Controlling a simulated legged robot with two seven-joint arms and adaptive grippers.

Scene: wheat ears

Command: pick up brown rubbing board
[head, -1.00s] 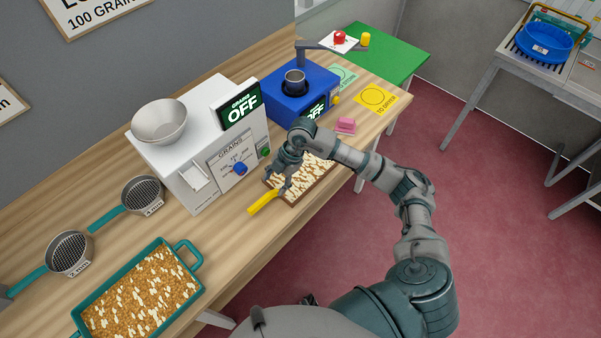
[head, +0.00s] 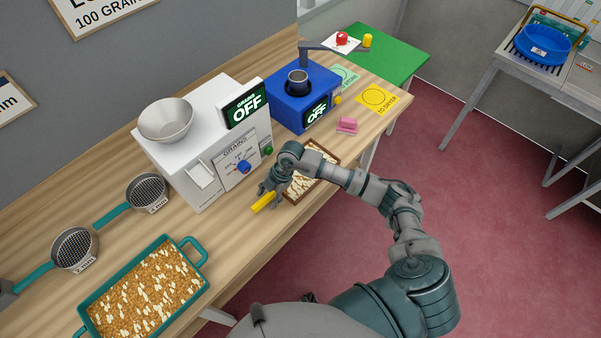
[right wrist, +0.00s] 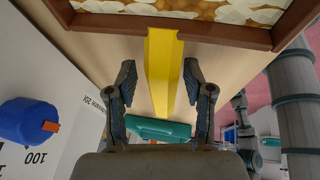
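The brown rubbing board (head: 331,155) is a shallow brown-framed tray holding pale grains, lying on the wooden table in front of the machines. A yellow bar (head: 263,202) lies in line with it on its near left side. In the right wrist view, the yellow bar (right wrist: 160,65) runs out from the board's brown rim (right wrist: 225,33). My right gripper (head: 271,188) is over the bar in the head view and hides part of it and the board. In the right wrist view its fingers (right wrist: 159,80) are spread on both sides of the bar, with gaps. My left gripper is out of view.
A white grain counter (head: 205,160) and a blue device (head: 300,105) stand behind the board. Two sieves (head: 149,192) and a teal tray (head: 188,307) of grain are at the left. The table's front edge is close.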

